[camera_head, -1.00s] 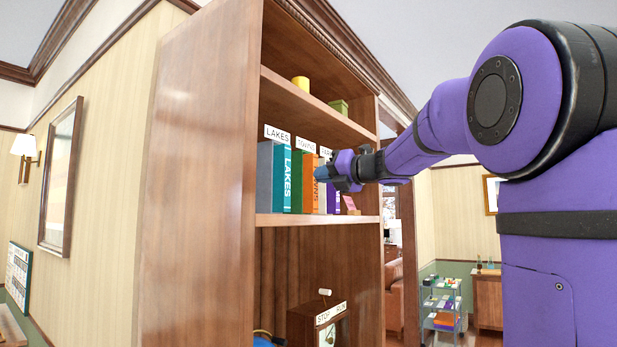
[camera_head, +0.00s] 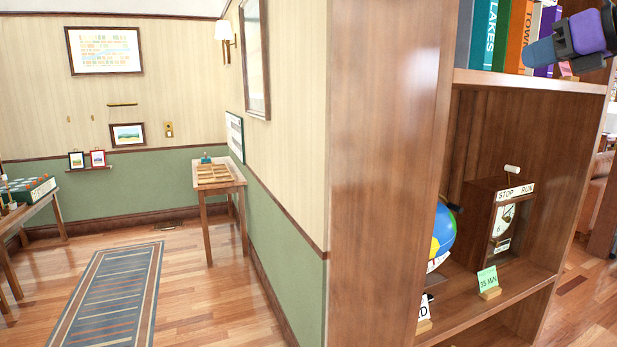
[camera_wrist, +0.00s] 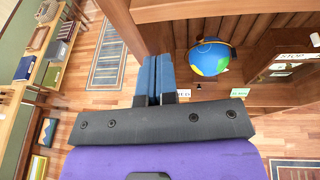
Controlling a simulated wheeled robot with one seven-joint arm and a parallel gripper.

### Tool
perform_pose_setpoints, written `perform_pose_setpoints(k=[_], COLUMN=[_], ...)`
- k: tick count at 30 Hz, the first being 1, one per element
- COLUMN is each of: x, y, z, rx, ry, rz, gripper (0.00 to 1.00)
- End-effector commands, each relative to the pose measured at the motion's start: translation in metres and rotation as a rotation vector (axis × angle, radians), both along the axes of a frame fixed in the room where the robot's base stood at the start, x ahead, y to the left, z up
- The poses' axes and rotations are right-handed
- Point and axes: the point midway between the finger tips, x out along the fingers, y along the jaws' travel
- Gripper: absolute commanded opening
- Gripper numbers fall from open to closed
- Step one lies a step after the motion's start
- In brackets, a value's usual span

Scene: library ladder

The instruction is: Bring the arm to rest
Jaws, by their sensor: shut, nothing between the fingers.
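My gripper (camera_head: 541,52) is at the upper right of the head view, in front of the bookcase shelf that holds the books. In the wrist view its two blue fingers (camera_wrist: 155,80) lie together, shut with nothing between them. The row of books (camera_head: 510,35) stands upright on the shelf (camera_head: 530,80), and my gripper covers part of it. Most of my arm is outside the head view.
The tall wooden bookcase (camera_head: 385,150) stands close by. Its lower shelf bears a globe (camera_head: 442,232), a clock box with a STOP/RUN label (camera_head: 500,225) and a green 35 MIN card (camera_head: 487,280). A small table (camera_head: 220,178) and a striped rug (camera_head: 112,295) are at left, with clear floor between.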

Motion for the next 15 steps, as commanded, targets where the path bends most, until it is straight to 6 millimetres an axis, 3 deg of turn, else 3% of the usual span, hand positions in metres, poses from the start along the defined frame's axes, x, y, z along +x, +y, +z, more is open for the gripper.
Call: perform_pose_setpoints(k=[1, 6, 15], x=[-0.012, -0.052, -0.134], y=[0.019, 0.065, 0.106], z=[-0.017, -0.075, -0.172], rx=[-0.138, -0.627, -1.436], ry=[-0.004, -0.046, -0.224], rz=[0.070, 0.347, 0.987], gripper=[0.00, 0.00, 0.00])
